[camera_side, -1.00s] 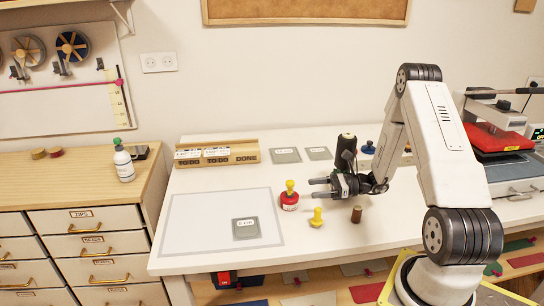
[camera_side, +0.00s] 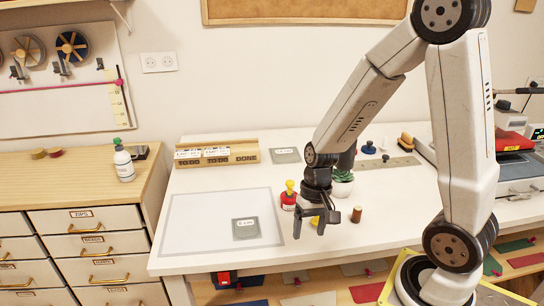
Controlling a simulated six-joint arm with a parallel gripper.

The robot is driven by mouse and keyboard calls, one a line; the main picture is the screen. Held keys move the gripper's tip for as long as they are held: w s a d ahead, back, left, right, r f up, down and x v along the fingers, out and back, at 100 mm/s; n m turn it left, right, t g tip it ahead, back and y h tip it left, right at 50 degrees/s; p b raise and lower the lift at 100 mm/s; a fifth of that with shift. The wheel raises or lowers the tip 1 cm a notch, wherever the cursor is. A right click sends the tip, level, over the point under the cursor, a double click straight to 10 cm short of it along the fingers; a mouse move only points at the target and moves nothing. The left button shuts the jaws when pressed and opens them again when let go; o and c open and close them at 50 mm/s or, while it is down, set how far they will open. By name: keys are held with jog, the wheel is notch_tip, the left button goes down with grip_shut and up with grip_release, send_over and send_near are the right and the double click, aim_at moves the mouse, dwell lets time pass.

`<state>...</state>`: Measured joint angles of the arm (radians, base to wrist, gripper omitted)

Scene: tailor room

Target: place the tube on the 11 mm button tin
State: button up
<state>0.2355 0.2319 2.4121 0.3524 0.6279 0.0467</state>
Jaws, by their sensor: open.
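No thing is clearly marked as the tube; a small brown cylinder (camera_side: 356,214) stands upright near the table's front and may be it. My gripper (camera_side: 311,229) points down, open, above the front of the table. A yellow peg-shaped thing (camera_side: 316,220) shows partly behind its fingers. The brown cylinder is to the right of my gripper, apart from it.
A wooden card holder (camera_side: 217,155) stands at the back left. The pale mat (camera_side: 195,222) is clear on its left side.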

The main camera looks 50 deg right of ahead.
jog(key=shift+w+a+r+n+t+h, duration=0.15)
jog(key=shift+a+r+n+t+h, duration=0.35)
jog(key=shift+n, duration=0.6)
jog(key=shift+w+a+r+n+t+h, duration=0.15)
jog(key=shift+a+r+n+t+h, duration=0.35)
jog(key=shift+n, duration=0.6)
jog(key=shift+w+a+r+n+t+h, duration=0.15)
jog(key=shift+a+r+n+t+h, duration=0.3)
jog(key=shift+n, duration=0.65)
